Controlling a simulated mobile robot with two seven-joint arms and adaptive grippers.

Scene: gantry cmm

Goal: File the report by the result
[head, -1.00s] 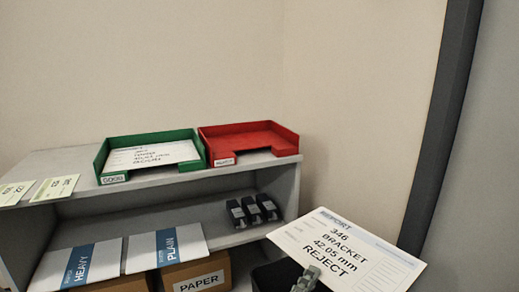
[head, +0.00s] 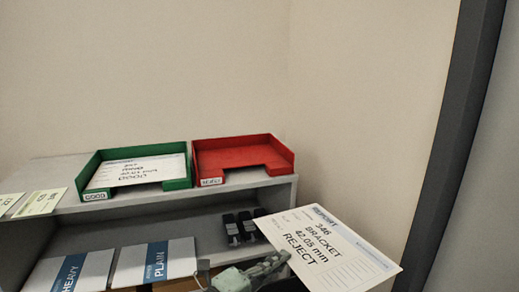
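The report (head: 330,247) is a white sheet with a blue heading, reading 346, BRACKET, 42.05 mm, REJECT. My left gripper (head: 279,260) is shut on its lower left edge and holds it tilted in the air, in front of and below the shelf top's right end. My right gripper is not in view.
The grey shelf unit (head: 235,189) has yellow-green cards (head: 40,203) on top at the left. Below are dark objects (head: 240,226) and folders marked HEAVY (head: 78,272) and PLAIN (head: 156,262). A dark post (head: 455,145) stands at the right.

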